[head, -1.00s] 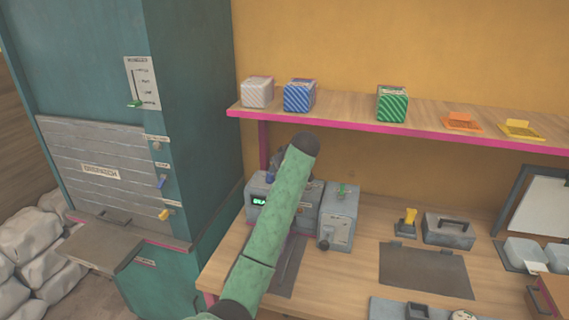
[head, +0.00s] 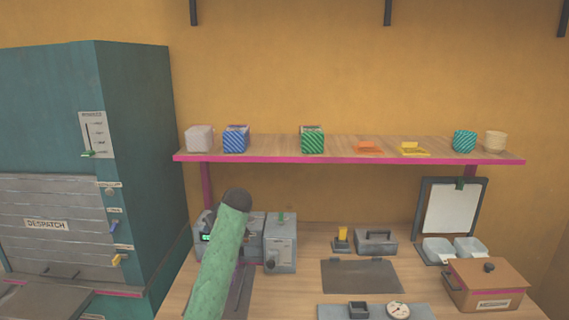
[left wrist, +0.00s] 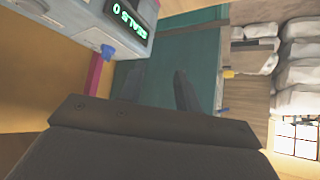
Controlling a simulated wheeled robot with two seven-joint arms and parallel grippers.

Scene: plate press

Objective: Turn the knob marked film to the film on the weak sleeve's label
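A grey machine (head: 250,225) with a small green-lit display stands on the bench, partly hidden by my left arm. In the left wrist view its display (left wrist: 130,14) reads "SEALS 0", with a blue knob (left wrist: 108,50) beside it. I cannot read a film marking on any knob. A white sleeve-like box (head: 199,138), a blue striped one (head: 236,139) and a green striped one (head: 312,140) stand on the shelf; their labels are not legible. My left gripper (left wrist: 158,85) is open and empty near the machine; my arm hides it in the head view. My right gripper is not in view.
A grey unit with a green lever (head: 281,243) stands right of the machine. The teal despatch cabinet (head: 140,170) is at the left. A dark mat (head: 361,275), a grey caddy (head: 376,242), a brown lidded box (head: 486,284) and a clipboard (head: 452,208) occupy the bench's right side.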

